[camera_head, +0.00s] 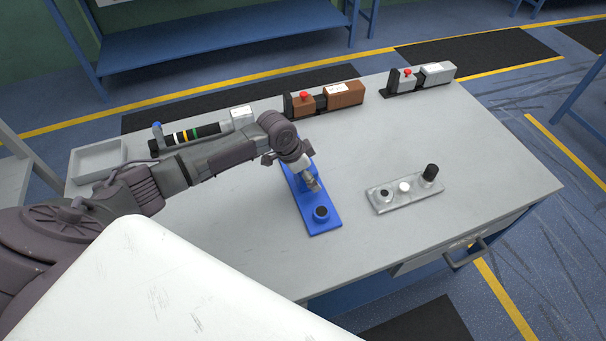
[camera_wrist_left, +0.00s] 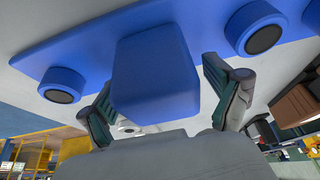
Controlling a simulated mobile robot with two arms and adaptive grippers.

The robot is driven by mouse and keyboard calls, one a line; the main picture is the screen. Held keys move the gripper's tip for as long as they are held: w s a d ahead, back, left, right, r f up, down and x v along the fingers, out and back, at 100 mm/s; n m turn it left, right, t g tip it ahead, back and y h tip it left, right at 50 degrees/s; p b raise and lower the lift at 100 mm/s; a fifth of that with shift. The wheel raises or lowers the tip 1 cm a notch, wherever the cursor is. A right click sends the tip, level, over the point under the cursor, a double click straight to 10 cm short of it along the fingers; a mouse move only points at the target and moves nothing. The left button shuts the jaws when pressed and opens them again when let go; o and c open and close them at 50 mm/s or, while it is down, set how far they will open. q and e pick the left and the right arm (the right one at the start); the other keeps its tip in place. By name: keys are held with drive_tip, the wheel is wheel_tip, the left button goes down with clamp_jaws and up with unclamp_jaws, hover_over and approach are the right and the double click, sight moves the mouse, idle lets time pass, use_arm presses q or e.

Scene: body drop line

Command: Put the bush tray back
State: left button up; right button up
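A long blue tray (camera_head: 325,222) lies near the middle of the grey table, with a round blue bush with a dark centre (camera_head: 321,212) at its near end. My right gripper is out of view.
A grey holder (camera_head: 405,198) with round parts stands to the right on the table (camera_head: 470,140). Red-buttoned units (camera_head: 325,97) (camera_head: 418,78), a dark banded cylinder (camera_head: 190,134) and an empty grey tray (camera_head: 98,160) line the back and left. The table's front right is clear.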

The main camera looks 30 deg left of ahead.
use_arm(q)
drive_tip(key=shift+r, duration=0.1)
drive_tip(key=c, duration=1.4)
